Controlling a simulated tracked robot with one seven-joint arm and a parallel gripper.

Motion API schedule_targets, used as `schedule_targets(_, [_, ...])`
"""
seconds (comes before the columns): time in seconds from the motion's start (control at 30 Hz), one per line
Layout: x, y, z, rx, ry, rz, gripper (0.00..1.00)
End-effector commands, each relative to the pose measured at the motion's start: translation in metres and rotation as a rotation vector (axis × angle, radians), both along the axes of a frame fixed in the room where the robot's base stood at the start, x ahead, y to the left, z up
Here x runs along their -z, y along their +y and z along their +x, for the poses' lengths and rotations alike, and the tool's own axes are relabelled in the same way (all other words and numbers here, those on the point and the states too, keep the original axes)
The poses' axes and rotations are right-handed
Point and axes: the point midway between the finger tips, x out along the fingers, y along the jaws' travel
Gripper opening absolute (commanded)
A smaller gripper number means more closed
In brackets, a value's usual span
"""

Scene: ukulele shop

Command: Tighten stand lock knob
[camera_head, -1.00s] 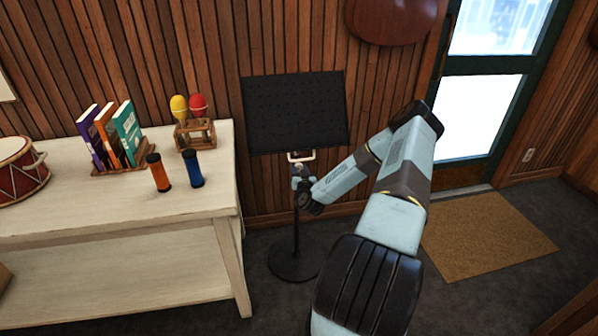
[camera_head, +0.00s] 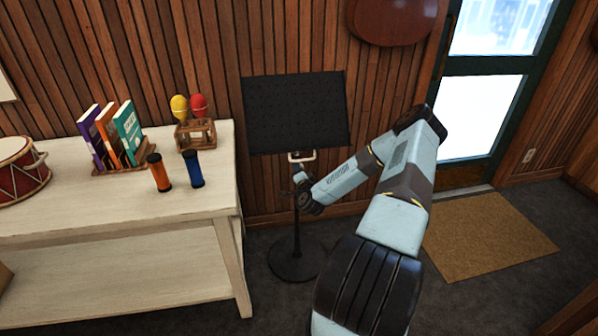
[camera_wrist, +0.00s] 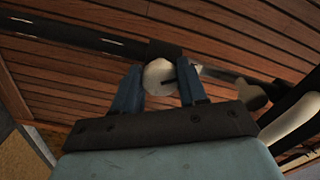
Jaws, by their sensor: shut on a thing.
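A black music stand (camera_head: 295,112) stands upright against the wood wall, on a thin pole with a round base (camera_head: 293,263). In the wrist view its dark pole (camera_wrist: 80,40) runs across the picture. The pale round lock knob (camera_wrist: 157,75), with a dark mark on its face, sits at the pole's dark collar. My gripper (camera_wrist: 160,85) has its two blue fingers on either side of the knob and is shut on it. In the head view my gripper (camera_head: 299,180) is at the pole just below the desk; the knob is not distinguishable there.
A whitewashed table (camera_head: 120,215) stands close on the left, holding books (camera_head: 112,135), maracas (camera_head: 190,105), two shakers (camera_head: 158,172) and a drum (camera_head: 18,167). A doormat (camera_head: 485,235) lies by the door at right. Floor around the stand's base is clear.

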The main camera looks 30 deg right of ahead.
Motion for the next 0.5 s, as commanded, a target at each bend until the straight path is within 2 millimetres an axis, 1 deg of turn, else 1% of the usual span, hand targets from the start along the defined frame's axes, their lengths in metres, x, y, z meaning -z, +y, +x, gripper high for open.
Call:
schedule_targets(0.03, [0.0014,-0.0032,-0.0011,0.007,-0.009,0.04,0.12])
schedule_targets(0.2, [0.0013,-0.0039,-0.0013,0.008,-0.051,0.19,0.12])
schedule_targets(0.5, [0.0014,-0.0046,-0.0016,0.009,-0.113,0.402,0.12])
